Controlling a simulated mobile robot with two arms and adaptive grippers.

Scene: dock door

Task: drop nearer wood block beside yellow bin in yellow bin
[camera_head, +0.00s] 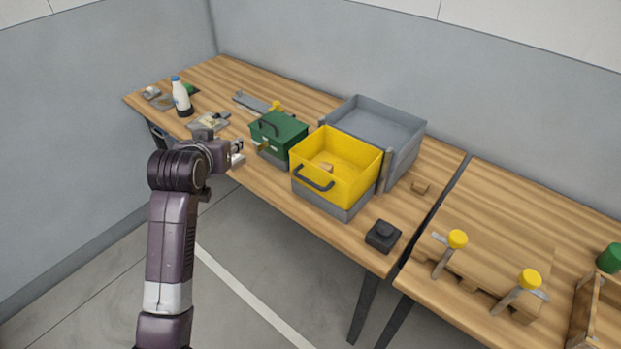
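The yellow bin (366,178) stands on a grey base on the wooden table, with a dark handle on its front. A small wood block (327,167) lies inside the yellow bin. My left gripper (238,151) is at the table's front edge, left of the green box and away from the yellow bin. Its fingers are small and partly hidden by the wrist, so I cannot tell if they are open. My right gripper is not in view.
A green box (280,133) stands left of the yellow bin and a grey crate (400,165) behind it. A black device (383,236) sits at the front right. A white bottle (181,98) stands at the far left. A second table (490,205) holds yellow-topped tools.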

